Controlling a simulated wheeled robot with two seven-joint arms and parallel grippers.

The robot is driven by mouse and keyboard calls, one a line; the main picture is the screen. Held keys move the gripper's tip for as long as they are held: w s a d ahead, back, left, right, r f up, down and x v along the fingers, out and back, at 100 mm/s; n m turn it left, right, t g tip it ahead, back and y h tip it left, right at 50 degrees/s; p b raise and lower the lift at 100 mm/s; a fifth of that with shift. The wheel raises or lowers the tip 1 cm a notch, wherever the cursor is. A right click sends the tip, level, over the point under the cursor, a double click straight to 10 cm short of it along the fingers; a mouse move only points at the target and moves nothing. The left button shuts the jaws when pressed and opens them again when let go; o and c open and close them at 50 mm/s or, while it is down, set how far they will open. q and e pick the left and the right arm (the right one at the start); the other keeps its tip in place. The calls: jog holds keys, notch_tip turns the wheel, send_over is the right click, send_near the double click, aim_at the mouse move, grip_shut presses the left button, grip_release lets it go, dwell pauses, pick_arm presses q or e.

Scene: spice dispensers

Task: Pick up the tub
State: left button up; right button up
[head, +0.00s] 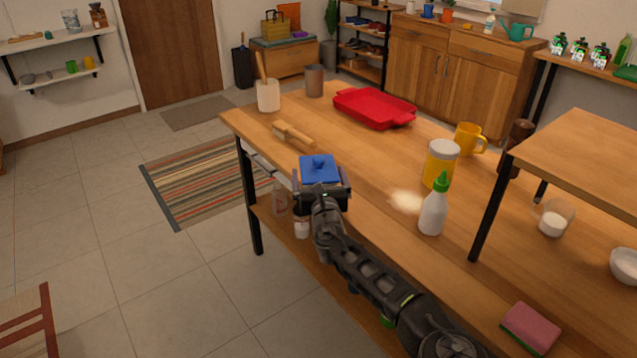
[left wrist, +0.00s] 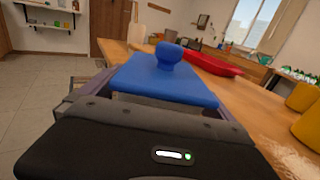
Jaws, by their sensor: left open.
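A blue tub (head: 319,170) with a round knob on its lid sits at the front left edge of the wooden table. My left gripper (head: 321,186) is open at the tub, hiding its near side. In the left wrist view the blue lid (left wrist: 165,82) and knob fill the space ahead of the gripper, with one finger along each side. I cannot tell whether the fingers touch it. My right gripper is in neither view.
A wooden brush-like tool (head: 293,136), red tray (head: 374,108), yellow jar (head: 439,165) and green-capped white bottle (head: 433,212) stand on the table (head: 385,165). Spilled powder (head: 405,201) lies beside the bottle. A raised wooden shelf (head: 580,150) stands at the right.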

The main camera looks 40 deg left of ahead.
pick_arm(q)
jog(key=shift+w, duration=0.1)
jog(key=shift+c, duration=0.3)
jog(key=shift+r, duration=0.1)
jog(key=c, duration=2)
